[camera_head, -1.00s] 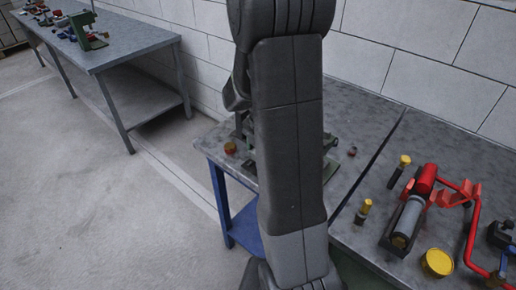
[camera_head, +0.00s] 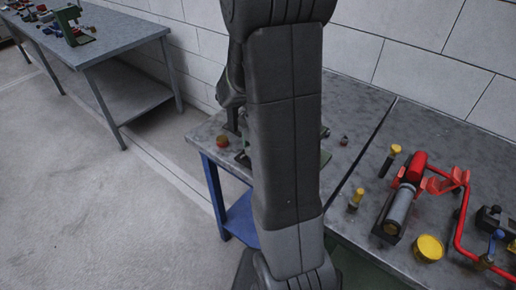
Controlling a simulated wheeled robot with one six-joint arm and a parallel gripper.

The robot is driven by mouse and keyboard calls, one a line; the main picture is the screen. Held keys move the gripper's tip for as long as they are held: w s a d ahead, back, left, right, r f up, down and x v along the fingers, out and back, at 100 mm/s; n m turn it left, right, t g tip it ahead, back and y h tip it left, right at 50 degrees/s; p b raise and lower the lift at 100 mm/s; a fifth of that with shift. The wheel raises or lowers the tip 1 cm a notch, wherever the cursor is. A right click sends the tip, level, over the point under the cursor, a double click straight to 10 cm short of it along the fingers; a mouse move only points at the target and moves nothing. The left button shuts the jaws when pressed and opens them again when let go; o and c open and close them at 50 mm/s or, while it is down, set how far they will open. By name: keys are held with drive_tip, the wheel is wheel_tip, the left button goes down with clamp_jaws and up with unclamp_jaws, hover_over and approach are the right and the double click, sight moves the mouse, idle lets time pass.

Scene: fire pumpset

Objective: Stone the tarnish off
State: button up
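My own dark arm fills the middle of the view and hides much of the blue-legged bench behind it. My gripper cannot be made out. No sharpening stone can be told for sure. On the right bench, a red and silver cylinder (camera_head: 402,205) lies tilted in a dark cradle. I cannot tell which surface is tarnished. A green object shows only partly behind my arm.
The blue-legged bench (camera_head: 350,105) adjoins the right bench (camera_head: 450,160). A red pipe frame (camera_head: 462,220) and two yellow-topped items (camera_head: 389,160) (camera_head: 356,199) stand on the right bench. Another bench (camera_head: 120,45) is at upper left; floor between is clear.

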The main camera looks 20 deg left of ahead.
drive_tip(key=shift+r+p, duration=1.75)
drive_tip(key=shift+r, duration=0.85)
drive_tip(key=shift+r+p, duration=1.25)
drive_tip(key=shift+r, duration=0.35)
drive_tip(key=shift+f, duration=0.1)
